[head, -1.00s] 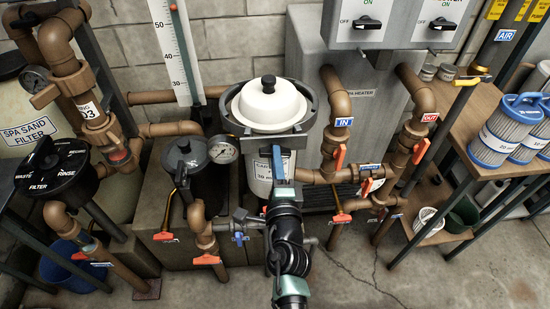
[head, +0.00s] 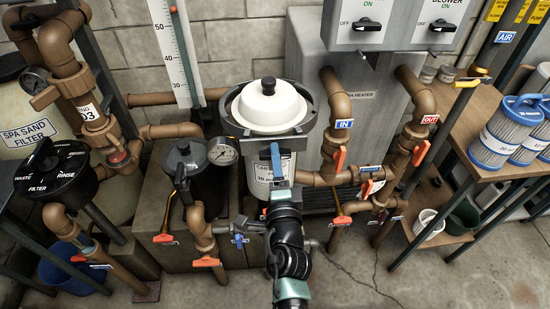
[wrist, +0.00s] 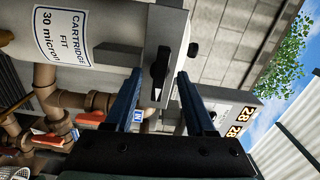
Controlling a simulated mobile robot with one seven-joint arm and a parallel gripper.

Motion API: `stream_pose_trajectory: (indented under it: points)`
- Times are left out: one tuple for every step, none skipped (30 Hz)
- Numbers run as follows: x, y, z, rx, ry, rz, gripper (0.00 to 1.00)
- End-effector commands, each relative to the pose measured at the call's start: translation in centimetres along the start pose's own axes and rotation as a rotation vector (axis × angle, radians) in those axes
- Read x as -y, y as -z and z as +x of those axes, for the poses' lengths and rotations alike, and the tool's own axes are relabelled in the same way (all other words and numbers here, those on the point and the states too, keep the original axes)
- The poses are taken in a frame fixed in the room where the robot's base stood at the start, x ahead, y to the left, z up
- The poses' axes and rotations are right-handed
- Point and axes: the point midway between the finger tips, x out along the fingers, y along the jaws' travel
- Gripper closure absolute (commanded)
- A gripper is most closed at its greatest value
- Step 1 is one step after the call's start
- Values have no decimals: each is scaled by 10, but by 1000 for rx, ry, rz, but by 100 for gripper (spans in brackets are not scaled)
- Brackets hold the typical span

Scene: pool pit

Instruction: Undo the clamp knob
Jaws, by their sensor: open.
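The clamp knob (wrist: 160,72) is a black, elongated handle on the front of the grey clamp collar (head: 229,121) of the cartridge filter. The collar rings a white domed lid (head: 268,104) with a black top knob (head: 268,86). My gripper (head: 276,150) stands in front of the filter, just below the collar, and hides the clamp knob in the head view. In the wrist view, my gripper's two blue fingers (wrist: 159,76) are open and empty. The clamp knob shows between their tips; I cannot tell whether they touch it.
A pressure gauge (head: 222,151) and black pump pot (head: 190,165) stand left of the filter. Brown pipes with orange-handled valves (head: 339,159) are close on the right. The grey heater (head: 365,115) rises behind. A shelf (head: 480,140) with blue-ended cartridges is at far right.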

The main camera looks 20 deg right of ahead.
Motion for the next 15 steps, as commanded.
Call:
stream_pose_trajectory:
  points:
    - [0,0,-3,0,-1,0,45]
    - [0,0,-5,0,-1,0,45]
    - [0,0,-10,0,-1,1,45]
    - [-1,0,-14,0,-2,1,45]
    - [0,0,-18,0,-1,1,45]
    - [-1,0,-24,0,-2,0,45]
    - [-1,0,-28,0,-2,0,45]
    - [-2,0,-33,0,-3,1,45]
    - [-1,0,-38,1,-2,0,45]
    - [-1,0,-43,1,-2,0,45]
    - [-1,0,-47,1,-1,0,45]
    - [-1,-1,-52,1,-2,0,45]
    - [-1,-1,-56,1,-1,0,45]
    - [-2,0,-60,1,-2,0,45]
    - [-1,0,-63,0,-1,0,45]
